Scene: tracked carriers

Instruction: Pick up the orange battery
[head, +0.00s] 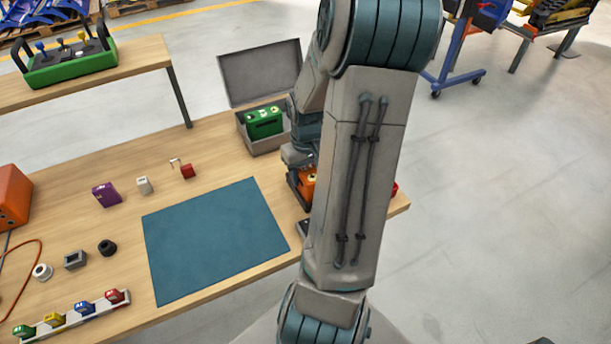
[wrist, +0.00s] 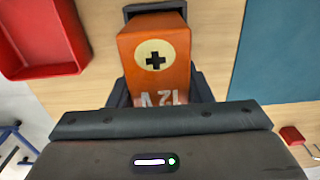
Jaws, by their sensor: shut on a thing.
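In the head view a small part of the orange battery (head: 308,186) shows at the left edge of my arm, which hides the rest. I cannot tell whether it touches the table below.
A blue mat (head: 215,240) lies left of my arm on the wooden table. A grey open-lidded box (head: 262,140) holding a green battery (head: 264,122) stands behind. A red tray (wrist: 40,40) is beside the battery. Several small parts lie at the left.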

